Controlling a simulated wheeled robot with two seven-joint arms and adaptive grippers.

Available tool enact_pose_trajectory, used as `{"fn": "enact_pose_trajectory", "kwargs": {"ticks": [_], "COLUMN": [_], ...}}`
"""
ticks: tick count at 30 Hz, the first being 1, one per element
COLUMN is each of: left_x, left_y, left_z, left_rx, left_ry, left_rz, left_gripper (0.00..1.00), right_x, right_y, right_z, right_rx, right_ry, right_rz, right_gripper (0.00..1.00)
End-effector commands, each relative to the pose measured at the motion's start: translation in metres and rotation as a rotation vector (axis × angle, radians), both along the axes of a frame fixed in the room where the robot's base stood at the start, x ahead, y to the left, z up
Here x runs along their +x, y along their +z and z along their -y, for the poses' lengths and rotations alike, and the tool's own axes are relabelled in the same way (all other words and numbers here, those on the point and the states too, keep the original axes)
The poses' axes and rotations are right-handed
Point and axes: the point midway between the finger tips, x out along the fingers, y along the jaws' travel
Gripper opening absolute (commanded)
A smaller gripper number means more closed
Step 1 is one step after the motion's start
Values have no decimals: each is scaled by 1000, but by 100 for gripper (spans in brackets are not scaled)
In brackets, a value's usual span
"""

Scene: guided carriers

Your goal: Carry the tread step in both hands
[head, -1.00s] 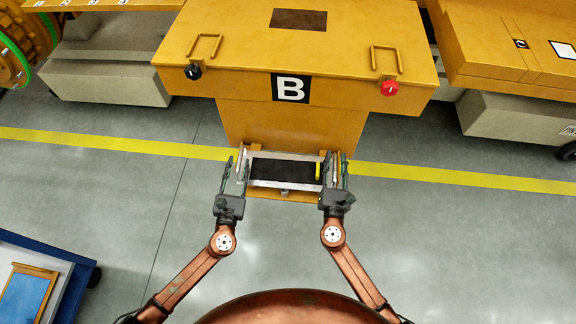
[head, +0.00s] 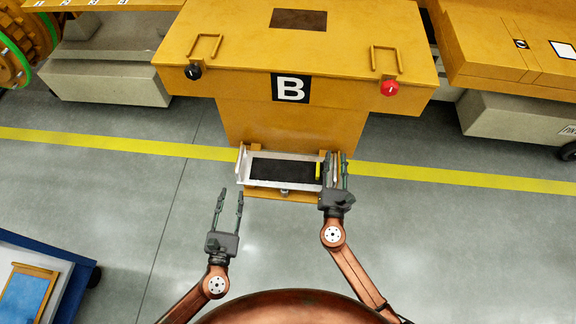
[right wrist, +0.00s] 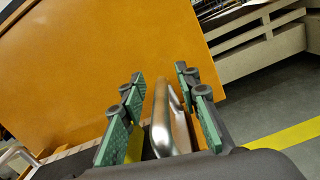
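The tread step (head: 285,168), a silver frame with a black top and a yellow mark near its right end, sits level at the foot of the yellow carrier marked B. My right gripper (head: 337,162) is at its right end. In the right wrist view the silver handle (right wrist: 161,118) runs between the fingers of that gripper (right wrist: 160,82), with gaps on both sides, so it is open around the handle. My left gripper (head: 230,195) is open and empty over the floor, apart from the step, short of its left handle (head: 242,163).
A blue cart (head: 68,268) is at the lower left. A yellow line (head: 120,143) crosses the grey floor, which is clear around my arms.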

Motion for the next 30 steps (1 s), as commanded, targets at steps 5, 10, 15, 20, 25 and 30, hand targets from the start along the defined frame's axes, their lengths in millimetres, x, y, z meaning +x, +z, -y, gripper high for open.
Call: {"fn": "enact_pose_trajectory", "kwargs": {"ticks": [5, 10, 15, 20, 25, 30], "left_x": [-5, -5, -4, -4, -4, -4], "left_y": [0, 0, 0, 0, 0, 0], "left_z": [-1, -1, -1, -1, -1, -1], "left_rx": [-1, -1, -1, -1, -1, -1], "left_ry": [1, 1, 1, 0, 0, 0], "left_rz": [-1, -1, -1, 0, 0, 0], "left_gripper": [29, 29, 29, 29, 29, 29], "right_x": [-11, -42, -78, -103, -116, -119], "right_y": [-2, -4, -5, -6, -6, -6], "right_z": [-2, -7, -14, -18, -20, -21], "right_rx": [0, 0, 1, -1, 0, 0], "right_ry": [0, 2, 1, 0, 0, 0], "right_rz": [-2, -3, -3, -1, 0, 0], "right_gripper": [30, 30, 30, 30, 30, 30]}}
